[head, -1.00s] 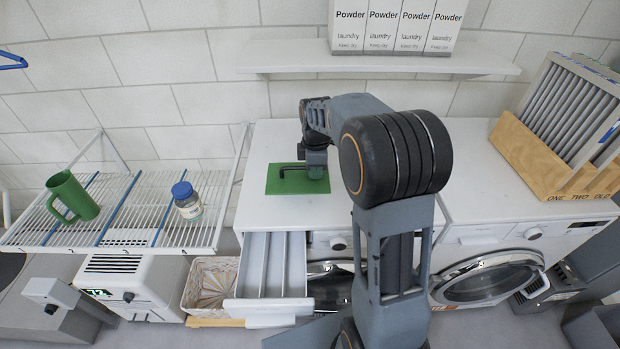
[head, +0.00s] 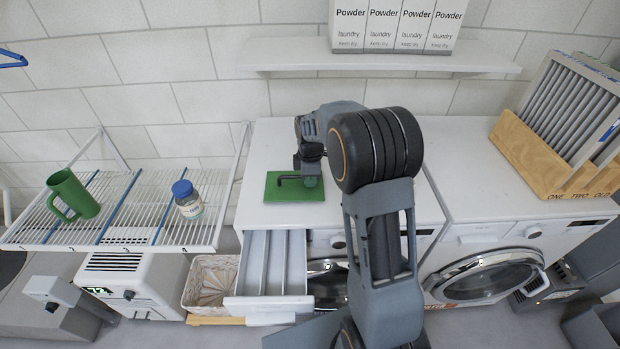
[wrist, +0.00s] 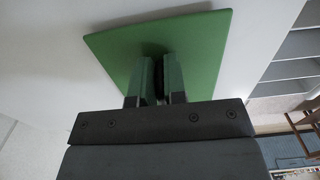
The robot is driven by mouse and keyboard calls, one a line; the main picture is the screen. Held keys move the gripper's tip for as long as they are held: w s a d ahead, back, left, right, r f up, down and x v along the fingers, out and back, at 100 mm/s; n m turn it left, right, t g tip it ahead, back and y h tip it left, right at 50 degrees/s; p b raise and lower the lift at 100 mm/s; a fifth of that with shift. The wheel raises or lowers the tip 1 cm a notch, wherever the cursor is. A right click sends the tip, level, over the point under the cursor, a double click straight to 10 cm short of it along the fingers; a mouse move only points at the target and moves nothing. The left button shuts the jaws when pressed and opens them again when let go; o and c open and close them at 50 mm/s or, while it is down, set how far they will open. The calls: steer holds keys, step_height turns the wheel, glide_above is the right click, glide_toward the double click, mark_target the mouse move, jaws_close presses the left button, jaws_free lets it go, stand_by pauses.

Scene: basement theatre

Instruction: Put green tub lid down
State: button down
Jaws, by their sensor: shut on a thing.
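The green tub lid (head: 290,193) is a flat green rectangle over the white top of the left washing machine (head: 345,215). My gripper (wrist: 158,78) is shut on the lid at a dark handle, partly hidden between the fingers. In the wrist view the lid (wrist: 200,50) spreads out beyond the fingertips, with pale surface around it. I cannot tell whether the lid's underside touches the machine top.
An open drawer (head: 270,275) with dividers projects at the front left of the machine. A wire rack (head: 130,215) on the left holds a green mug (head: 72,195) and a blue-capped jar (head: 187,200). A wooden crate (head: 540,165) stands on the right machine. Powder boxes (head: 395,25) sit on a wall shelf (head: 380,62).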

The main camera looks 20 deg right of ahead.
steer(key=shift+f, duration=0.2)
steer(key=c, duration=1.2)
jaws_free()
steer(key=shift+r, duration=0.1)
steer(key=shift+o, duration=0.2)
step_height(320, 180, up, 12)
steer(key=s+a+m+t, duration=0.1)
steer(key=s+a+m, duration=0.1)
steer(key=s+m, duration=0.5)
steer(key=s+a+f+m+t, duration=0.1)
steer(key=s+m, duration=0.6)
steer(key=s, duration=0.7)
steer(key=shift+s+a+f+t+p, duration=0.25)
steer(key=shift+a+t+p, duration=0.05)
steer(key=shift+a+t, duration=0.45)
